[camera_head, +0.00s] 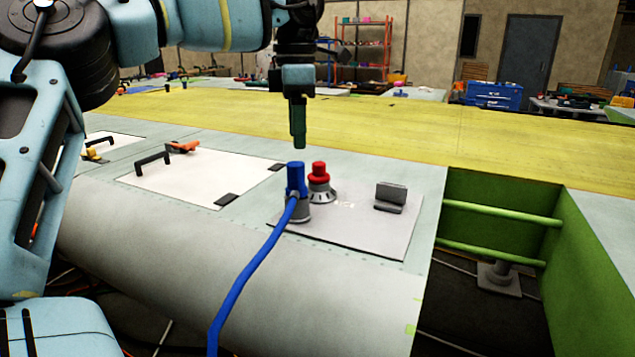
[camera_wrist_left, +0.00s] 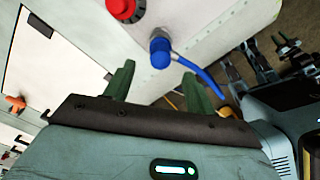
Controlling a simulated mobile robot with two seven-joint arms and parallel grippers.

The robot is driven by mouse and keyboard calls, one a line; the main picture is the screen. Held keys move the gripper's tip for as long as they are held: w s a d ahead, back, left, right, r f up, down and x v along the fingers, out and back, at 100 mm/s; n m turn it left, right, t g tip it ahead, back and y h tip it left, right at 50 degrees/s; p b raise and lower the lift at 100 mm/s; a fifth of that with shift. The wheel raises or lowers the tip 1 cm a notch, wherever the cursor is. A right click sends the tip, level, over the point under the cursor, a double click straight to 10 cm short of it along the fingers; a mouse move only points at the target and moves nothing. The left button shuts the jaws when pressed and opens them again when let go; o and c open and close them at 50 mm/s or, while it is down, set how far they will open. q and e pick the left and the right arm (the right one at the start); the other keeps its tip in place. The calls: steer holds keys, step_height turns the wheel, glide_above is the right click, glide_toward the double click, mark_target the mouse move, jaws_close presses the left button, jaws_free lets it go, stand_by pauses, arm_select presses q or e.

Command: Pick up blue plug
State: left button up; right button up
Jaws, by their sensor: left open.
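The blue plug (camera_head: 296,180) stands upright in a grey socket on a grey plate (camera_head: 352,243) on the wing. A blue cable (camera_head: 247,275) runs from it down over the wing's front edge. The left wrist view shows the plug (camera_wrist_left: 160,53) ahead of the gripper, between and beyond the fingers. My left gripper (camera_head: 298,142) points down just above the plug, apart from it. In the left wrist view its green fingers (camera_wrist_left: 160,85) are spread and empty. My right gripper is not in view.
A red plug (camera_head: 318,175) in its own socket stands close to the right of the blue plug. A grey bracket (camera_head: 390,197) is farther right on the plate. A white panel (camera_head: 195,178) with black handles lies left. A green-framed opening (camera_head: 500,225) is at the right.

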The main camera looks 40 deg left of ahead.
mark_target(296, 164)
arm_select(q)
steer(key=shift+s, duration=0.2)
steer(key=shift+s+f, duration=0.15)
steer(key=shift+f, duration=1.2)
steer(key=shift+f+p, duration=0.5)
steer(key=shift+f, duration=2)
steer(key=shift+c, duration=0.2)
steer(key=c, duration=1)
